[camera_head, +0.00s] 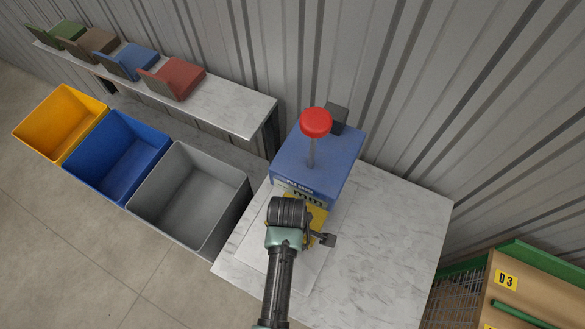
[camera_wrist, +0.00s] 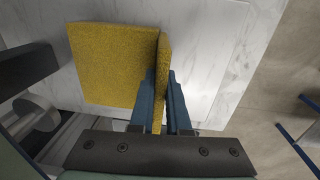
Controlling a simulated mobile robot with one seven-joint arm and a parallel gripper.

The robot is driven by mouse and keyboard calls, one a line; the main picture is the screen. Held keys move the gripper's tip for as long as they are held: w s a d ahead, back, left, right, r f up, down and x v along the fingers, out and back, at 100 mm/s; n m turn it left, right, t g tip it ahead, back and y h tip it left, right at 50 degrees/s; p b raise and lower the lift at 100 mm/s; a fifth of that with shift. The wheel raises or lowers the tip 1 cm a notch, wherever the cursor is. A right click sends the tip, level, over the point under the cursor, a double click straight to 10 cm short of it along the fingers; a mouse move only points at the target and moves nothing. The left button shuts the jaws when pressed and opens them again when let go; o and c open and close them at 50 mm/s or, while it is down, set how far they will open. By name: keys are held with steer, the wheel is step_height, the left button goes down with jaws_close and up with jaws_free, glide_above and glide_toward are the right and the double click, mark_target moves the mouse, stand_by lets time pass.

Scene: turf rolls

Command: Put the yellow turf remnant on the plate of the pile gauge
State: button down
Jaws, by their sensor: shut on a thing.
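The yellow turf remnant (camera_head: 319,216) is at the front of the blue pile gauge (camera_head: 318,165), partly hidden by my arm. In the wrist view the remnant (camera_wrist: 112,65) has a broad flat pad and a thin upright flap along one side. My gripper (camera_wrist: 162,88) is shut on that flap, one finger on each side. In the head view my gripper (camera_head: 318,238) is largely hidden by the wrist. The gauge's pale plate (camera_wrist: 200,48) lies below the remnant. I cannot tell whether the remnant touches it.
The gauge has a red knob (camera_head: 316,122) on top and stands on a marble table (camera_head: 395,235) with free room at right. Yellow (camera_head: 62,122), blue (camera_head: 117,155) and grey (camera_head: 190,200) bins stand at left. Several coloured remnants lie on a shelf (camera_head: 225,105) behind.

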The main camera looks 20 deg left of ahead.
steer(key=c, duration=1.3)
jaws_free()
steer(key=shift+f, duration=0.15)
steer(key=shift+c, duration=0.2)
steer(key=o, duration=0.4)
steer(key=shift+o, duration=0.2)
step_height(320, 180, up, 12)
steer(key=s, duration=0.1)
